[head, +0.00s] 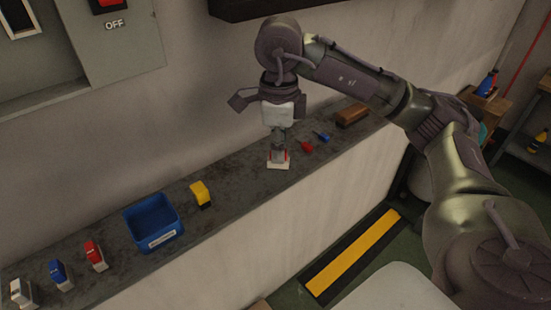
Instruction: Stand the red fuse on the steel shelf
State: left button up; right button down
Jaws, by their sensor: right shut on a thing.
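My right gripper (279,145) points down over the steel shelf (232,166) and is shut on a red-and-white piece (278,164). The fingers hide most of this piece; a pale lower face and red edges show. It is at or just above the shelf top; I cannot tell whether it touches. I cannot tell whether the held piece is of the same kind. My left gripper is not in view.
A blue fuse (60,275), a white one (22,293), a blue bin (153,222) and a yellow-and-black piece (201,194) stand along the shelf. Right of the gripper lie small red (307,146) and blue (322,137) items and a brown block (352,115). The shelf between yellow piece and gripper is clear.

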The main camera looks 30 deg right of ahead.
jog(key=shift+w+f, duration=0.15)
jog(key=shift+w, duration=0.25)
jog(key=shift+f, duration=0.15)
notch_tip(320, 180, down, 3)
jog(key=shift+f+p, duration=0.15)
jog(key=shift+p, duration=0.75)
jog(key=shift+f, duration=0.3)
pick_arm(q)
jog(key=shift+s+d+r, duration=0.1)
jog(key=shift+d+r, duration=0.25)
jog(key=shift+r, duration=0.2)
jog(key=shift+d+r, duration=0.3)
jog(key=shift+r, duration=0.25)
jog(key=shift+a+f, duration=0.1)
pick_arm(e)
jog(key=shift+f+b, duration=0.2)
jog(key=shift+b, duration=0.1)
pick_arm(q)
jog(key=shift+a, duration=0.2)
pick_arm(e)
jog(key=c, duration=1.2)
grip_release()
jog(key=shift+r, duration=0.1)
jog(key=shift+o, duration=0.2)
jog(key=shift+r, duration=0.15)
